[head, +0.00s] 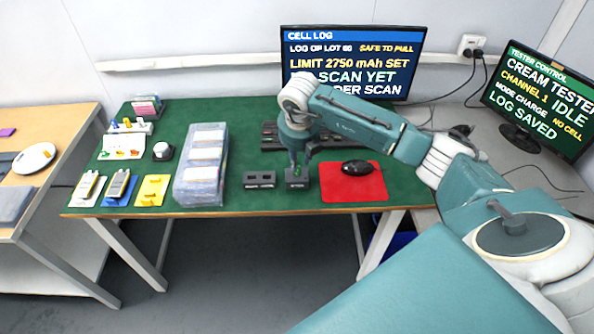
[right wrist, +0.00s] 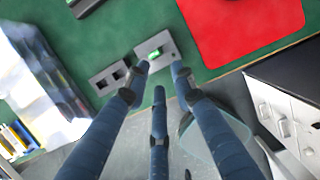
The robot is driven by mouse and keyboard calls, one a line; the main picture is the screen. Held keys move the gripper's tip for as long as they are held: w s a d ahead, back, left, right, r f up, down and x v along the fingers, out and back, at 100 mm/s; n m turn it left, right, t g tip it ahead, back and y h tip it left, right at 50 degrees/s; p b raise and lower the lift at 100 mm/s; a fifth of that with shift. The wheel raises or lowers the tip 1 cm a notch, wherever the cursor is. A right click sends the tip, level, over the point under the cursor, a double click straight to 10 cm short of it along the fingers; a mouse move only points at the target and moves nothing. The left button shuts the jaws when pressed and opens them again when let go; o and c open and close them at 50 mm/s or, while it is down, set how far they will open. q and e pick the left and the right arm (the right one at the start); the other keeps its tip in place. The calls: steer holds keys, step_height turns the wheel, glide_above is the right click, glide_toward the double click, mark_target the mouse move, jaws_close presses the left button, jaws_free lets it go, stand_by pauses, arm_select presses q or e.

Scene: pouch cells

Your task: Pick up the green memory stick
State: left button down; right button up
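The green memory stick (right wrist: 153,54) shows in the right wrist view as a small green piece in the grey block (right wrist: 155,52). In the head view this block (head: 297,183) stands at the front of the green desk mat, and the stick is too small or hidden to make out. My right gripper (head: 299,163) points down just above the block. In the right wrist view its blue fingers (right wrist: 161,72) are spread apart with nothing between them, their tips close to the block. I cannot tell if they touch it. My left gripper is not in view.
A second dark block (head: 259,180) with two openings stands just left. A clear stack of trays (head: 203,165) is farther left. A red mat (head: 353,182) with a black mouse (head: 356,167) lies right. A keyboard (head: 268,135) is behind the gripper, with a monitor (head: 350,62) farther back.

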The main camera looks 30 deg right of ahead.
mark_target(297, 173)
steer(key=shift+x, duration=1.1)
steer(key=shift+w+d+f+p, duration=0.1)
steer(key=shift+w+f+p, duration=0.2)
steer(key=shift+f+p, duration=0.2)
steer(key=p+x, duration=0.1)
steer(key=x, duration=0.3)
steer(key=shift+w+r+p, duration=0.1)
steer(key=shift+w+p, duration=0.25)
steer(key=shift+w, duration=0.05)
steer(key=shift+d+f, duration=0.1)
steer(key=shift+f, duration=0.15)
steer(key=shift+r, duration=0.1)
steer(key=c, duration=0.6)
